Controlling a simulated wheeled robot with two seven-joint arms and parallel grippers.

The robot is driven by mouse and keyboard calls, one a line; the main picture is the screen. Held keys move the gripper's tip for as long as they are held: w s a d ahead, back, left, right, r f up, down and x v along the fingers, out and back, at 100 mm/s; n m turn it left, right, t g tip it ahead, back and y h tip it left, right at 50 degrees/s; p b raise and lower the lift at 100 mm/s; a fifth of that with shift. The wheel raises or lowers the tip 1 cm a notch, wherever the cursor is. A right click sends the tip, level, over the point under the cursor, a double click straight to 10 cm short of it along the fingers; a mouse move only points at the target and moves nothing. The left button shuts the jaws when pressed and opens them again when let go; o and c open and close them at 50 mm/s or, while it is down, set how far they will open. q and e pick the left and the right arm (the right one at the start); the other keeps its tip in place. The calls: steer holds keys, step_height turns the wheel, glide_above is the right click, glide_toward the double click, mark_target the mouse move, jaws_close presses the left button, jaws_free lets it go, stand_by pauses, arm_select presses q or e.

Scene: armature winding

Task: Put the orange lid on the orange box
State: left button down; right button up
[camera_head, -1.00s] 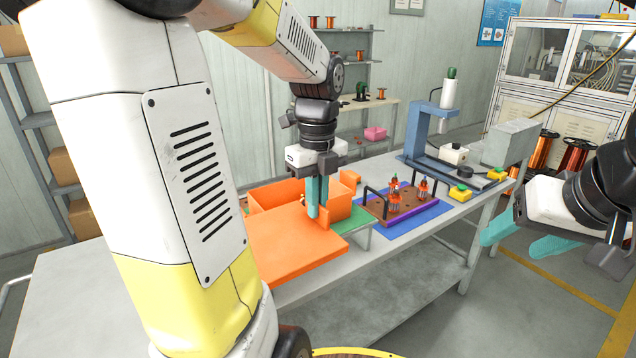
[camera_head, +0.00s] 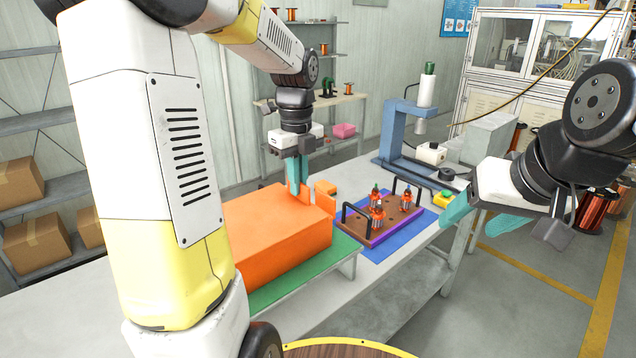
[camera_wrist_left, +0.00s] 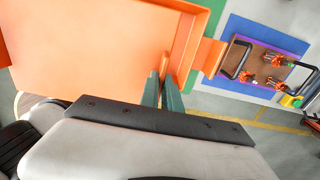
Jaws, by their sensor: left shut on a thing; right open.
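The orange lid (camera_head: 265,220) lies over the orange box (camera_head: 295,247) on the left part of the table, and the two look roughly lined up. I cannot tell whether the lid rests fully on the rim. My left gripper (camera_head: 298,190) points down and is shut on the lid's small upright tab near its right side. The lid (camera_wrist_left: 95,50) fills much of the left wrist view, with the left gripper's fingers (camera_wrist_left: 162,92) around the tab. The box's inside is hidden. My right gripper (camera_head: 500,222) is open and empty, apart at the right.
A green mat (camera_head: 342,250) lies under the box. To its right, a brown tray (camera_head: 380,228) with black handles and several small parts stands on a blue mat (camera_head: 408,238). A blue press (camera_head: 392,135) stands farther back. My left arm hides the table's left part.

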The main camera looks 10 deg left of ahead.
arm_select(q)
steer(key=w+d+f, duration=0.1)
steer(key=w+f, duration=0.3)
steer(key=w, duration=0.3)
steer(key=shift+w+d, duration=0.15)
steer(key=shift+w, duration=0.05)
steer(key=shift+f, duration=0.3)
steer(key=c, duration=1.6)
jaws_free()
steer(key=shift+f, duration=0.1)
steer(key=shift+o, duration=0.2)
